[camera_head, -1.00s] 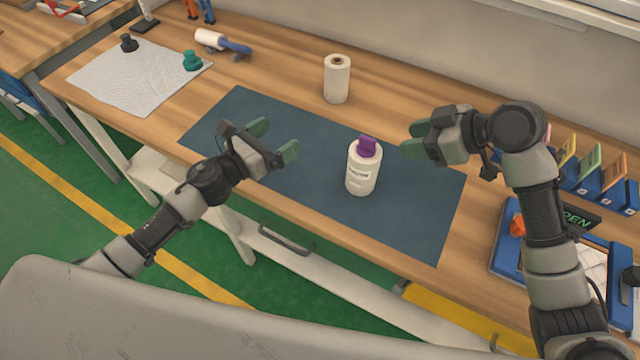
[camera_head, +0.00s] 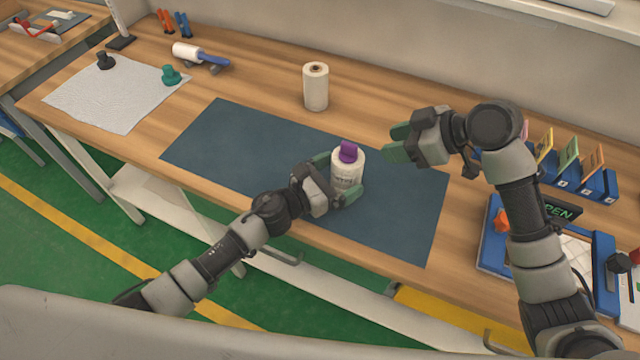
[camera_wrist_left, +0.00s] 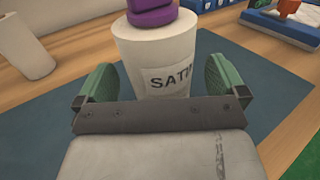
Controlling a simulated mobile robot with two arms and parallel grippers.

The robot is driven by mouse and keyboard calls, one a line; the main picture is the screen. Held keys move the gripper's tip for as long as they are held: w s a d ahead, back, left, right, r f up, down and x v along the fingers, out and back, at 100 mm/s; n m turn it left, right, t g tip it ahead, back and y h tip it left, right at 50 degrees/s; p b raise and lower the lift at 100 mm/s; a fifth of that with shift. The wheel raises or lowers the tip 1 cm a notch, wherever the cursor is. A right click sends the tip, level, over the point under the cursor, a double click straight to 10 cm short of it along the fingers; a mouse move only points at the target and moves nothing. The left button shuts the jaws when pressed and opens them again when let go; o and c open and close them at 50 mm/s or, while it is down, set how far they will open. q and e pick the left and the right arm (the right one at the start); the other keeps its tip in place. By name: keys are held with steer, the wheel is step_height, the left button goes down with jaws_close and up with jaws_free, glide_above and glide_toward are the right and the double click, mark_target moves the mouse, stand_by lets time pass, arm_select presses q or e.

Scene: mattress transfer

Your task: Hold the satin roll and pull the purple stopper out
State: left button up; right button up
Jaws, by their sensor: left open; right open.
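The satin roll (camera_head: 346,172) is a white cylinder standing upright on the dark blue mat (camera_head: 240,140). Its label reads "SATIN" in part in the left wrist view (camera_wrist_left: 165,55). The purple stopper (camera_head: 348,152) sits in its top; it also shows, cut off by the top edge, in the left wrist view (camera_wrist_left: 150,12). My left gripper (camera_head: 338,180) is open, with its green fingers on either side of the roll low down; I cannot tell whether they touch it. My right gripper (camera_head: 395,147) is open and empty, above the mat to the right of the stopper.
A plain white roll (camera_head: 316,88) stands behind the mat. A grey cloth (camera_head: 110,95) with a black stopper (camera_head: 105,60) and a teal stopper (camera_head: 171,75) lies at the left. Blue card bins (camera_head: 575,180) and a blue tray (camera_head: 493,240) stand at the right.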

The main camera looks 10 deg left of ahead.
arm_select(q)
steer(key=shift+x, duration=1.15)
